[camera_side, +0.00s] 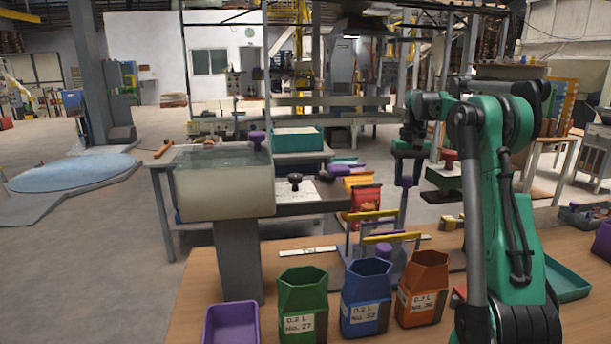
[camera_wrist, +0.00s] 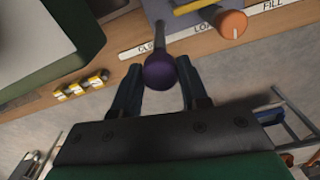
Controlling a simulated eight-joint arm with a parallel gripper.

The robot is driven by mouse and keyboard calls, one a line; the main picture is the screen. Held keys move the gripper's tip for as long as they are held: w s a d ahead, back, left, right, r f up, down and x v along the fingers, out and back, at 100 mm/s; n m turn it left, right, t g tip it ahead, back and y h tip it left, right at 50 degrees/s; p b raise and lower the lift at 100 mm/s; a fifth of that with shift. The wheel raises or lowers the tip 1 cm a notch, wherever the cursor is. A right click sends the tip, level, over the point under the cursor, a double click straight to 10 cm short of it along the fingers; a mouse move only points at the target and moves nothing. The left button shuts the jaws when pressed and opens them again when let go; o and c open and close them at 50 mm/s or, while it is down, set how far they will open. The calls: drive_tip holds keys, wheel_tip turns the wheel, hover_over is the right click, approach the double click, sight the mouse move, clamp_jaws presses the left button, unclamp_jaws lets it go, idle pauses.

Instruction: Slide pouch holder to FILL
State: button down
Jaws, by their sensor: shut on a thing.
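My gripper (camera_wrist: 160,82) is shut on a round purple knob (camera_wrist: 159,68), with one dark finger on each side of it. In the side view the purple knob (camera_side: 404,181) tops an upright grey handle, just below my gripper (camera_side: 403,172). The handle stands beside the pouch holder, a grey frame with yellow bars (camera_side: 391,237).
Green (camera_side: 302,292), blue (camera_side: 366,290) and orange (camera_side: 423,287) bins stand along the wooden bench front, with a purple tray (camera_side: 231,322) at left. A large pale hopper (camera_side: 225,190) rises on a grey column left of the holder. An orange knob (camera_wrist: 232,24) sits near FILL.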

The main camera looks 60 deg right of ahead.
drive_tip(key=w+a, duration=0.9)
drive_tip(key=shift+w+a, duration=0.3)
drive_tip(key=shift+w, duration=0.1)
drive_tip(key=shift+c, duration=2.3)
unclamp_jaws()
drive_tip(key=shift+s, duration=0.1)
drive_tip(key=shift+r, duration=2.85)
drive_tip(key=shift+f, duration=0.15)
